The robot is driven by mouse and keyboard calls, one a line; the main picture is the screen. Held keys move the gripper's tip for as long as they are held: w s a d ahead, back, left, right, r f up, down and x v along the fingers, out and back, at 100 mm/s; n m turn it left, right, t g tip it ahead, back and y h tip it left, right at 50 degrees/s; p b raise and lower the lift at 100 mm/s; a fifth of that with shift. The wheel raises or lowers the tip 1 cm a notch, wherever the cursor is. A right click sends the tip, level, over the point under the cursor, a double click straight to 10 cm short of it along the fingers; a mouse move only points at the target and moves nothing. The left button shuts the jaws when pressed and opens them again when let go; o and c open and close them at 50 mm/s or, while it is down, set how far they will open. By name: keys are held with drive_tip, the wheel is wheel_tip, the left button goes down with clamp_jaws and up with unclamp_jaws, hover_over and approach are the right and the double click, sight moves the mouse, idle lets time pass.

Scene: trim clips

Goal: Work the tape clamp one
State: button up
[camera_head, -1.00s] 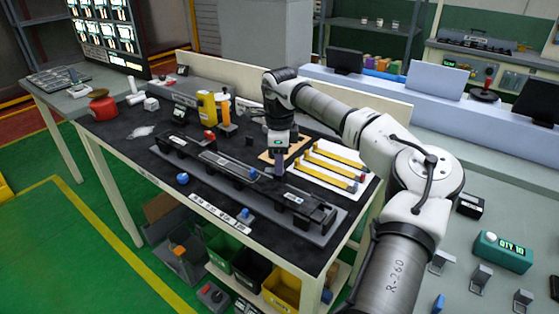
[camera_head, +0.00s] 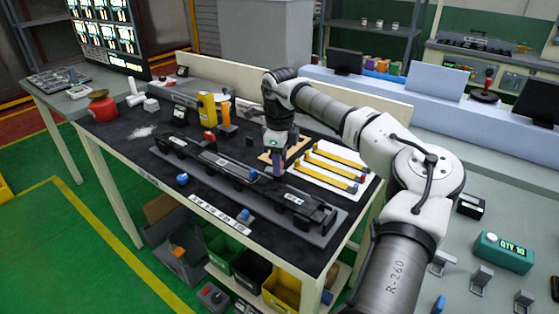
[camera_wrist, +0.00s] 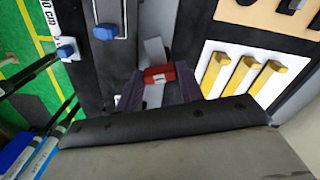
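A long black trim strip (camera_head: 230,167) lies along the grey fixture on the dark bench. My gripper (camera_head: 279,170) points down over the fixture's right half, near the yellow bars. In the wrist view, the two grey-purple fingers of my gripper (camera_wrist: 160,84) stand apart. A red block with a pale label (camera_wrist: 158,73) shows between their tips, above a grey strip; I take it for a clamp part but cannot tell for sure. Contact with the fingers is unclear. A blue knob with a wire loop (camera_wrist: 104,32) sits to the left of the fingers.
Yellow bars (camera_head: 333,165) lie on a white board right of my gripper. A red container (camera_head: 102,107) is at the far left. Bins (camera_head: 282,289) are below the bench.

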drive_tip(key=o, duration=0.4)
wheel_tip(320, 180, up, 14)
drive_tip(key=b, duration=0.1)
idle(0.4)
drive_tip(key=shift+a+f+b, duration=0.1)
drive_tip(key=shift+b, duration=0.2)
